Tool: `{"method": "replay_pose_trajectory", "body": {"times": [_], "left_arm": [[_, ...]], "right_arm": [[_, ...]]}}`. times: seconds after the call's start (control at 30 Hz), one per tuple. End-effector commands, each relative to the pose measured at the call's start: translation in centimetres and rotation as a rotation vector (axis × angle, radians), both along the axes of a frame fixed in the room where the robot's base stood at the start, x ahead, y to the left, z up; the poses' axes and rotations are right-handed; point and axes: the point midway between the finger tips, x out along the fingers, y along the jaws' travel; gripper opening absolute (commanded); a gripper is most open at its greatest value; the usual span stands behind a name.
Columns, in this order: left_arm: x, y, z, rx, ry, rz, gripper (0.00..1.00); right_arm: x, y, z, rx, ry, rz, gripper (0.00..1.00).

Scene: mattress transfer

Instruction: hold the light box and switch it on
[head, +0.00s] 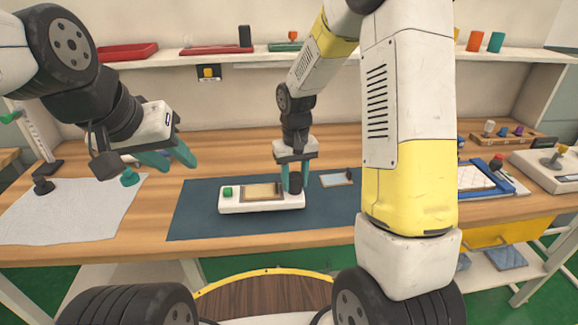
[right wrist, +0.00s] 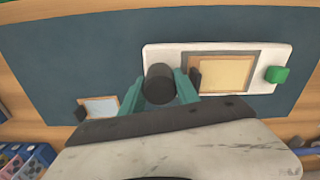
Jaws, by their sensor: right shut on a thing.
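The light box (head: 230,205) is a white slab lying flat on the dark blue mat. It has a green button (head: 228,191) at its left end, a tan panel (head: 262,191) in the middle and a black upright cylinder (head: 297,188) at its right end. My right gripper (head: 296,180) has its teal fingers on either side of the black cylinder; this also shows in the right wrist view (right wrist: 159,85), with the green button (right wrist: 277,75) at the far end. I cannot tell whether the panel is lit. My left gripper (head: 168,160) is open and empty, raised left of the box.
A small framed pale blue plate (head: 336,178) lies on the mat (head: 200,215) right of the box. A white cloth (head: 60,212) with a dark knob lies at left. A blue tray (head: 490,178) and a grey device with a lever (head: 556,165) stand at right. The mat left of the box is clear.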

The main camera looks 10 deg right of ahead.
Motion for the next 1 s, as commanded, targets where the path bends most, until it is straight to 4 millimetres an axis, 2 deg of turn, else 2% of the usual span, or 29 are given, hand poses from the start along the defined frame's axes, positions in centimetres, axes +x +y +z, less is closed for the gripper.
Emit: {"method": "replay_pose_trajectory", "body": {"times": [0.8,1.0], "left_arm": [[0.0,0.0,0.0,0.0,0.0,0.0,0.36],[0.0,0.0,0.0,0.0,0.0,0.0,0.36]], "right_arm": [[0.0,0.0,-2.4,0.0,-0.001,-0.001,0.0],[0.1,0.0,-2.3,0.0,-0.002,-0.001,0.0]]}}
